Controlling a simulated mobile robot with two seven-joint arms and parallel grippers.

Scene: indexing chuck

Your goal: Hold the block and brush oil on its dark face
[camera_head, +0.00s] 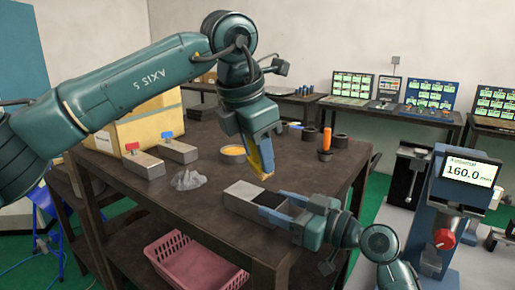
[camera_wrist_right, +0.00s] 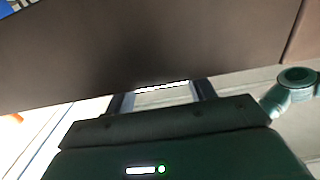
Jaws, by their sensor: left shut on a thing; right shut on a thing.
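The block (camera_head: 244,191), grey with a dark face (camera_head: 270,199) toward its right end, lies at the front edge of the brown table. My right gripper (camera_head: 282,207) is shut on the block's right end, one finger on each side. In the right wrist view its two fingers (camera_wrist_right: 163,96) show, with a thin bright strip between them; most of the block is hidden there. My left gripper (camera_head: 261,138) is shut on a yellow brush (camera_head: 267,158) pointing down. The brush tip is just above the block's far side in the picture; I cannot tell whether they touch.
A dish of yellow liquid (camera_head: 232,154) and a crumpled grey cloth (camera_head: 188,180) are on the table (camera_head: 180,215). Blocks with a red knob (camera_head: 143,163) and a blue knob (camera_head: 179,151) stand left. An orange-handled tool (camera_head: 326,142) stands right. A readout (camera_head: 468,172) shows 160.0.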

